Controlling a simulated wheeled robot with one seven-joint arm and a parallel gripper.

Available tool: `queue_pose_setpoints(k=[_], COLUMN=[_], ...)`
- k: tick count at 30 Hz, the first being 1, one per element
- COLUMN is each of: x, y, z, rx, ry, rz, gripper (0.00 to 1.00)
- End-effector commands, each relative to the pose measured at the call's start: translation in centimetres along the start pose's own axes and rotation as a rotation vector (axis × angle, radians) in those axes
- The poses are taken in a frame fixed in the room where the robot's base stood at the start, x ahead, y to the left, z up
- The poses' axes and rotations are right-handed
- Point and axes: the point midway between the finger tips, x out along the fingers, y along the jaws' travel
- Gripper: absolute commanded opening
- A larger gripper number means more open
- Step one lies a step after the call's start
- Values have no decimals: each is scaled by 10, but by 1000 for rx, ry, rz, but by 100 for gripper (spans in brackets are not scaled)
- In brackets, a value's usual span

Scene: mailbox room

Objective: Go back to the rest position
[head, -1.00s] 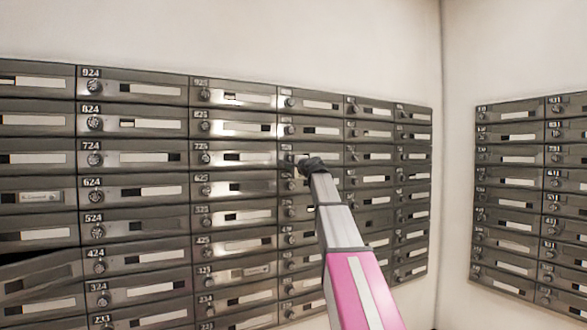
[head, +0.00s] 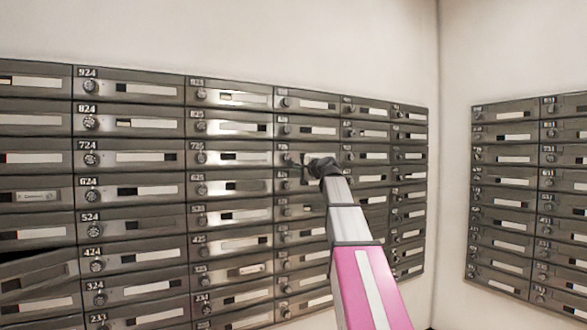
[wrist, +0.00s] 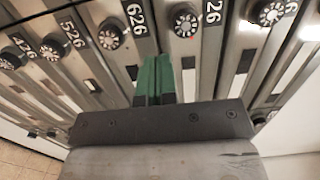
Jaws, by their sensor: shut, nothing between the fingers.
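My gripper (head: 306,167) is at the end of my arm, in front of the column of mailboxes right of centre in the head view. In the wrist view its green fingers (wrist: 154,80) are together with nothing between them. They point toward the mailbox fronts near the number 626 and its dial. I cannot tell how far the fingertips are from the doors. The arm reaches forward from the lower right of the head view.
A wall of grey mailboxes (head: 150,158) with dials and labels fills the left and middle. One door (head: 38,270) at the lower left stands ajar. A second bank (head: 510,185) is on the right wall, past the room corner. The wall above is bare.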

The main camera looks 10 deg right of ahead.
Motion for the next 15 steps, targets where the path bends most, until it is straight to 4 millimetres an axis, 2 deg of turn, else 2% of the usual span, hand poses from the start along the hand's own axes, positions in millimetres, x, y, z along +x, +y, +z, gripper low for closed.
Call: queue_pose_setpoints(k=[1, 3, 10, 13, 15], x=[-12, -21, -28, -25, -22], y=[1, 1, 6, 31, 60], z=[2, 3, 4, 6, 10], rx=[0, 0, -5, -28, -60], ry=[1, 0, -2, -5, -12], rz=[-1, 0, 9, 48, 96], gripper=[0, 0, 0, 0, 0])
